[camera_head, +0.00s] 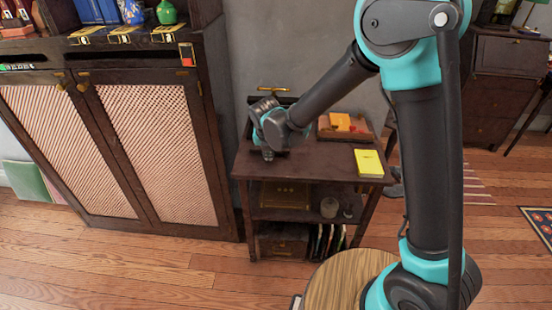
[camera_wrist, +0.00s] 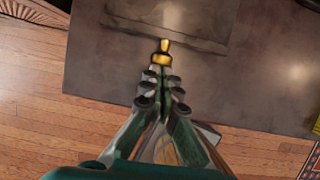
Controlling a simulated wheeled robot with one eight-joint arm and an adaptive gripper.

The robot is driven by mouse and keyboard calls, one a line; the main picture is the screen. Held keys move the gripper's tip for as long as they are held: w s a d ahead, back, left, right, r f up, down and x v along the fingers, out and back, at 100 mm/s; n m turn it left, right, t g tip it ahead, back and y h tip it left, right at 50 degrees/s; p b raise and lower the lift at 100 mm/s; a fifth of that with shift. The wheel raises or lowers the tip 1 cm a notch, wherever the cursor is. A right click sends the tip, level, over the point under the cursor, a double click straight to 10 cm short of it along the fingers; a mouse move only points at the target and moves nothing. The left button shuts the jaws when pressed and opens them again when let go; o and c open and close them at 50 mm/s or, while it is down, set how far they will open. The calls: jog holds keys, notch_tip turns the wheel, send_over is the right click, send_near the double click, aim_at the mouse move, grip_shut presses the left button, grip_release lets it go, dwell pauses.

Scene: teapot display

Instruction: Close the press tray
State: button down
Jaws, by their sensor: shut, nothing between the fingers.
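The press (camera_head: 285,99) is a dark piece with a brass handle on top, at the back left of the small dark table. My arm hides much of it. In the wrist view a dark flat panel (camera_wrist: 200,30), seemingly the press tray, lies at the top, with a brass knob (camera_wrist: 163,50) at its near edge. My gripper (camera_wrist: 160,72) is shut and empty, its fingertips right at the near side of the knob. I cannot tell whether they touch it. In the head view my gripper (camera_head: 268,154) points down over the table's left side.
The dark table (camera_head: 318,168) carries a yellow pad (camera_head: 368,163) at the right and a wooden box with orange items (camera_head: 342,127) behind. Shelves below hold boxes and a jar. A cabinet (camera_head: 150,140) stands close on the left. The table's front middle is clear.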

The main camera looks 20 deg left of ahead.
jog(key=w, duration=0.3)
jog(key=w+a, duration=0.1)
jog(key=w, duration=0.2)
jog(key=w+a, duration=0.1)
jog(key=w, duration=0.2)
